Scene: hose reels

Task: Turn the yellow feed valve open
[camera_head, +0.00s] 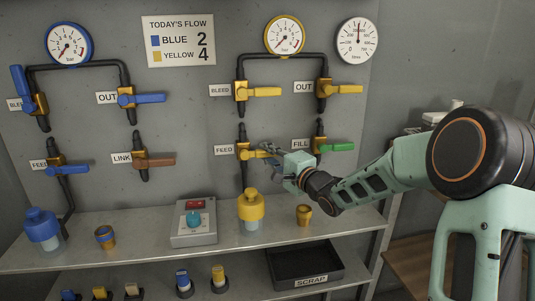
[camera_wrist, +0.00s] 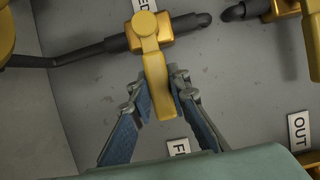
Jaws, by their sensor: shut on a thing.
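The yellow feed valve (camera_head: 243,152) is on the vertical dark pipe beside the FEED label (camera_head: 224,149). Its yellow handle (camera_head: 258,154) points right, across the pipe. My gripper (camera_head: 268,150) reaches in from the right and is shut on the handle. In the wrist view, the feed valve's handle (camera_wrist: 156,85) lies between my two fingertips (camera_wrist: 157,98), crosswise to its pipe. The yellow-rimmed gauge (camera_head: 285,35) above has its needle toward the lower left. The sign (camera_head: 178,41) reads BLUE 2, YELLOW 4.
The green FILL valve handle (camera_head: 335,147) is just right of my gripper. Yellow BLEED (camera_head: 262,92) and OUT (camera_head: 346,89) handles are above. A yellow-capped bottle (camera_head: 250,207) and small yellow cup (camera_head: 303,214) stand on the shelf below. Blue valves are at left.

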